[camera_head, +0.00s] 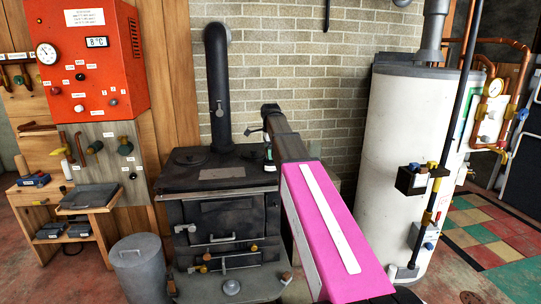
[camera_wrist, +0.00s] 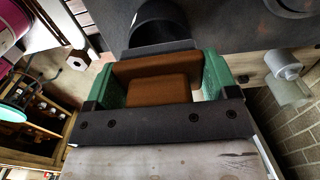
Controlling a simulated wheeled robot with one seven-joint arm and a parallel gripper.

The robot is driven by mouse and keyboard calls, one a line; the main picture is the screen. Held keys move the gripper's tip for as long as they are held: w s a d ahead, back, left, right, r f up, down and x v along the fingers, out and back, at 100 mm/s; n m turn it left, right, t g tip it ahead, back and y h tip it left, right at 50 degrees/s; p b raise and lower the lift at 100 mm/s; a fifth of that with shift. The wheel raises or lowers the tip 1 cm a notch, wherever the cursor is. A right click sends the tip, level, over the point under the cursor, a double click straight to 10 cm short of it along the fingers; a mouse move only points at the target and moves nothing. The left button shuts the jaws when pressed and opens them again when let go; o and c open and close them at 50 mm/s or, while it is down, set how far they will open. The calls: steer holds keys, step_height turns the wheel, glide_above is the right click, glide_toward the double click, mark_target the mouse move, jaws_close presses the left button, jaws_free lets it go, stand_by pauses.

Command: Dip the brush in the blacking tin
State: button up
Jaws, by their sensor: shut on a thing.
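In the wrist view my gripper (camera_wrist: 160,70) has its green fingers on either side of a brown block-like thing (camera_wrist: 160,92), and is shut on it. This looks like the brush's wooden body; no bristles show. In the head view my pink arm reaches over the right side of the black stove (camera_head: 215,215), and its far end hides the gripper's fingers and what they hold. A small round grey thing (camera_head: 231,287) on the hearth in front of the stove may be the blacking tin; I cannot be sure.
The stove pipe (camera_head: 218,90) rises at the back of the stove top. A white tank (camera_head: 415,150) stands at the right. A grey bin (camera_head: 140,268) and a small wooden bench (camera_head: 88,210) are at the left. A red panel (camera_head: 95,60) is on the wall.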

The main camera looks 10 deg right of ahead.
steer(key=shift+r, duration=2.8)
